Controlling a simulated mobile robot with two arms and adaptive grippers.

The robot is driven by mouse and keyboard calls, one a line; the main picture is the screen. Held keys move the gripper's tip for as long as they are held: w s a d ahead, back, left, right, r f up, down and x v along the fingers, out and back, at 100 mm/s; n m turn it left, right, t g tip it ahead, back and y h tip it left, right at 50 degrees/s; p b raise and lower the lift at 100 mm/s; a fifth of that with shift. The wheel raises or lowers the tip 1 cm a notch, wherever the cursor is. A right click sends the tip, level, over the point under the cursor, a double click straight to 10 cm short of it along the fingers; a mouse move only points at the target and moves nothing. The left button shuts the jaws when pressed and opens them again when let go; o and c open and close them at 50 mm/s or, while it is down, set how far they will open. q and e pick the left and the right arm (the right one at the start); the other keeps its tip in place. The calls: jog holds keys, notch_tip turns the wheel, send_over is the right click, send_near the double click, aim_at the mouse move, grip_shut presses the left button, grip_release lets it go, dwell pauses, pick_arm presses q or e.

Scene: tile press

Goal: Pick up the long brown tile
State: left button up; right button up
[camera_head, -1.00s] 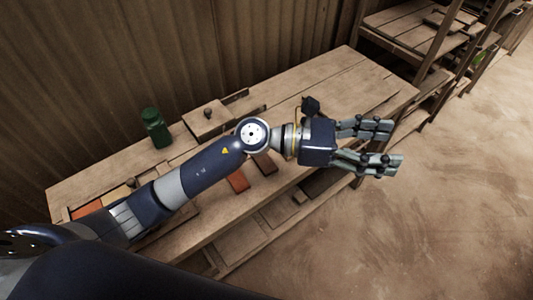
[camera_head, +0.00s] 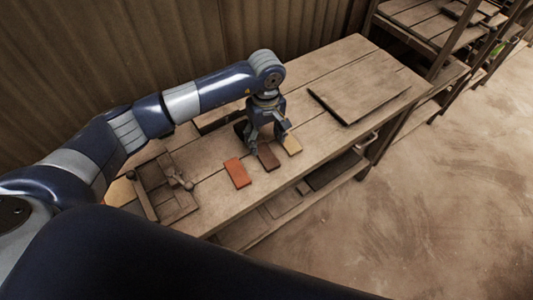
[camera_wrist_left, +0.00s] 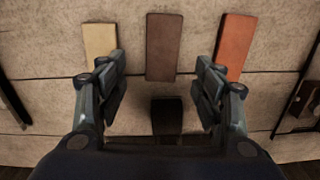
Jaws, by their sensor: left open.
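The long brown tile (camera_head: 268,157) lies flat on the wooden table, between an orange tile (camera_head: 237,173) and a yellow tile (camera_head: 291,144). In the left wrist view the brown tile (camera_wrist_left: 163,47) is at top centre, ahead of the gap between my fingers. My left gripper (camera_head: 266,146) points down over the table, just behind and above the brown tile. In the left wrist view its fingers (camera_wrist_left: 160,100) are spread and nothing is between the tips. The fingers hide a little of the tile's far end in the head view. My right gripper is not in view.
A wooden press frame with a handle (camera_head: 167,190) stands left of the tiles. A flat board (camera_head: 358,86) lies on the right part of the table. Shelves (camera_head: 425,28) stand beyond the right end. A dark block (camera_wrist_left: 167,116) shows between the fingers, below the brown tile.

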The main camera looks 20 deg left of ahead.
aim_at(266, 155)
pick_arm(q)
jog(key=shift+f, duration=0.35)
jog(key=f, duration=0.1)
jog(key=f+p, duration=0.1)
jog(key=f, duration=0.1)
jog(key=s+f+p, duration=0.1)
jog(key=shift+d+f, duration=0.2)
jog(key=shift+f, duration=0.2)
jog(key=shift+w+f, duration=0.15)
jog(key=shift+f, duration=0.15)
jog(key=c, duration=1.2)
